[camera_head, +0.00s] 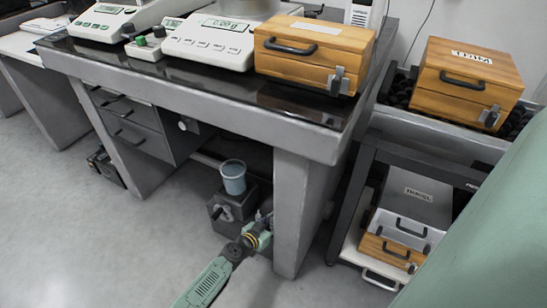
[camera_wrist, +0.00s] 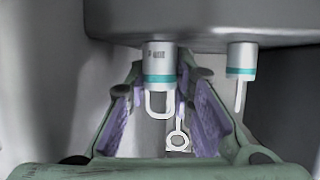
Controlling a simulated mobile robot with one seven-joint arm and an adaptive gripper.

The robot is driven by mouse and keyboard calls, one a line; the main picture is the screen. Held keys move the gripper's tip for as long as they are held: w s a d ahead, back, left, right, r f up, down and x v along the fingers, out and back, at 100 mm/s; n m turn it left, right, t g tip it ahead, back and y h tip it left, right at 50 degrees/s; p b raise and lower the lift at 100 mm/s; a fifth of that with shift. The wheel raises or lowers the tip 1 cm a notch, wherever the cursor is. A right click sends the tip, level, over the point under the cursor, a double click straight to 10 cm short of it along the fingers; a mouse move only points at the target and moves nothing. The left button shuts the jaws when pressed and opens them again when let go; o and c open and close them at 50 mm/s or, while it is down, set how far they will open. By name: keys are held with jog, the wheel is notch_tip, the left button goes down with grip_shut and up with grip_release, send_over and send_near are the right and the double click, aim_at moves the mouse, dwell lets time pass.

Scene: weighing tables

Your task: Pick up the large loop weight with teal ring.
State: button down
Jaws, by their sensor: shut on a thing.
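In the wrist view, the large loop weight (camera_wrist: 158,66) is a silver cylinder with a teal ring and a pale loop at its lower end in the picture. My gripper (camera_wrist: 160,93) has its purple-padded fingers on either side of this weight and is shut on it. The weight's other end meets a grey surface at the top, and I cannot tell whether they touch. In the head view, my gripper (camera_head: 258,236) is low beside the table leg, and the weight cannot be made out there.
A second teal-ringed weight (camera_wrist: 241,62) with a thin stem is close on the right in the wrist view. A small ring-shaped piece (camera_wrist: 178,141) shows below. In the head view, a blue bucket (camera_head: 233,182) stands under the table, and the table leg (camera_head: 303,215) is close to my gripper.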

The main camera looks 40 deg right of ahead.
dwell(0.4)
notch_tip(320, 180, up, 4)
jog(key=p, duration=0.2)
jog(key=shift+f+p, duration=0.25)
jog(key=shift+p, duration=0.15)
jog(key=shift+a+r, duration=0.2)
jog(key=s+a, duration=0.2)
jog(key=a, duration=0.6)
jog(key=s+a, duration=0.2)
jog(key=a, duration=0.7)
jog(key=shift+s+f+b, duration=0.15)
jog(key=shift+s+b, duration=0.2)
